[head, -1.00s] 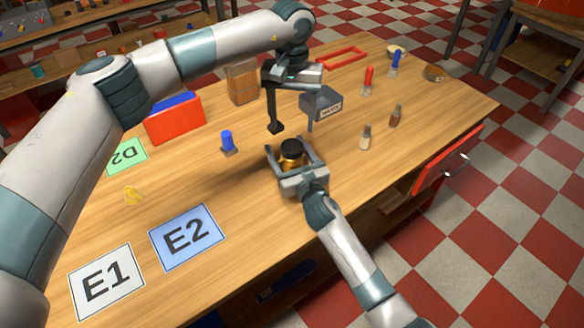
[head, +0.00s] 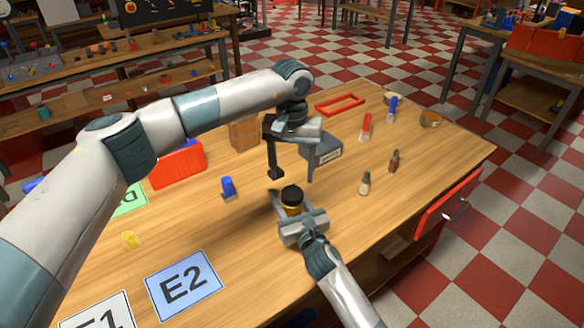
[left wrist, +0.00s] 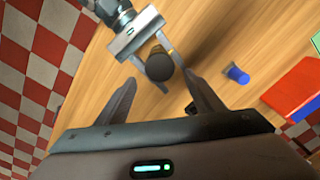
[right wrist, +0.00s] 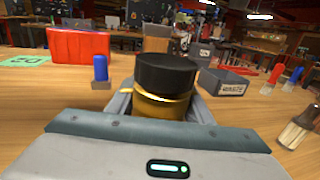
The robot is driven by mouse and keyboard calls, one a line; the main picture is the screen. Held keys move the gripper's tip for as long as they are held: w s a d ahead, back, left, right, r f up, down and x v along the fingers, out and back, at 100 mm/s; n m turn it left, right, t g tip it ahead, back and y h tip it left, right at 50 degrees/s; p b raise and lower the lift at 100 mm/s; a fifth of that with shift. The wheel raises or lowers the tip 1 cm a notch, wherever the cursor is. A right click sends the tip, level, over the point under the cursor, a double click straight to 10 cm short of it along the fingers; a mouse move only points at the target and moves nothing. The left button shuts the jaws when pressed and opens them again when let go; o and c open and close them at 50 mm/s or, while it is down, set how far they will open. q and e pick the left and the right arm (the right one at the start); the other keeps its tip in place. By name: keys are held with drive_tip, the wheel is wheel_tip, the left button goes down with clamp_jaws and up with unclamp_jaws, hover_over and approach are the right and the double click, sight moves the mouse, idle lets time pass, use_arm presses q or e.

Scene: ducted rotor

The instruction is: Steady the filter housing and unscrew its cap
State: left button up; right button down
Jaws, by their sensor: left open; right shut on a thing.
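The filter housing (head: 293,208) is a gold-yellow cylinder standing upright on the wooden table, with a black cap (head: 292,194) on top. In the right wrist view the gold body (right wrist: 162,107) and black cap (right wrist: 166,74) are close and large. My right gripper (head: 291,206) is shut around the gold body from the near side, below the cap. My left gripper (head: 292,176) is open and empty, pointing down above the housing. In the left wrist view the cap (left wrist: 159,66) lies beyond and between the open fingers, apart from them.
A grey WASTE bin (head: 321,153) stands just behind the left gripper. A blue-topped piece (head: 228,188) stands to the left, and a red bin (head: 178,165) is further back. The front label E2 (head: 183,285) area is clear.

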sight(292, 193)
use_arm(q)
drive_tip(key=shift+f, duration=3.45)
